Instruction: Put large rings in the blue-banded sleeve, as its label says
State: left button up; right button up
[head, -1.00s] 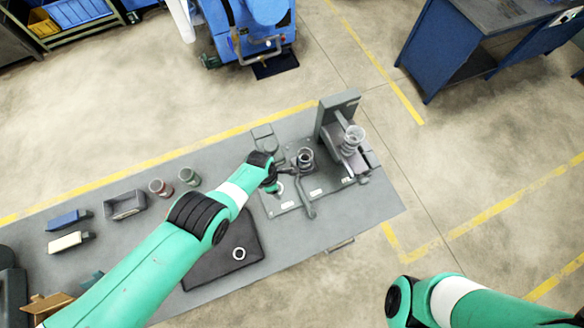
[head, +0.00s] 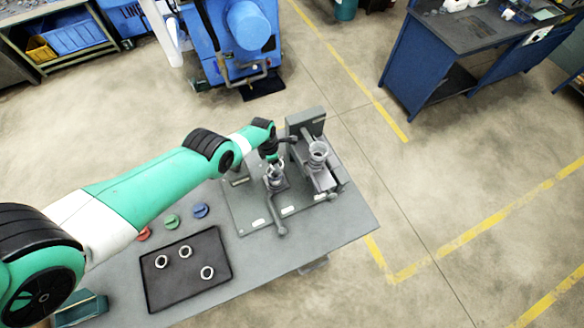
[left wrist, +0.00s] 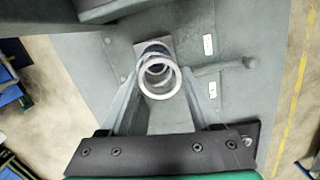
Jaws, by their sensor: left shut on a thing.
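My left gripper (head: 272,161) is shut on a pale metal ring (left wrist: 160,96). It is low over the upright cylinder (head: 276,184) on the grey fixture. In the left wrist view the ring sits between the fingertips, in front of a round opening (left wrist: 152,46) with a dark bluish rim. I cannot tell whether the ring touches the rim, or whether this is the blue-banded sleeve. White labels (left wrist: 208,44) on the fixture are too small to read. More rings lie in the dark tray (head: 150,290): one at left (head: 162,262), one at back (head: 185,251), one at right (head: 207,273).
A clear cup (head: 318,149) stands on the fixture's right, beside an upright grey block (head: 304,122). Red (head: 144,234), green (head: 172,221) and blue (head: 200,210) discs lie behind the tray. A lever (head: 276,218) sticks out at the fixture's front. The table's right front corner is clear.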

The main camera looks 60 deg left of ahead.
pick_arm(q)
jog(key=f+b, duration=0.2)
jog(key=a+f+b, duration=0.1)
jog(key=f+b, duration=0.2)
jog(key=shift+s+a+f+b, duration=0.3)
jog(key=shift+s, duration=0.1)
jog(key=shift+f, duration=0.1)
dwell(1.5)
jog(key=o, duration=1.5)
jog(key=shift+o, duration=0.3)
notch_tip(320, 180, up, 7)
jog(key=p, duration=0.6)
jog(key=shift+p, duration=0.4)
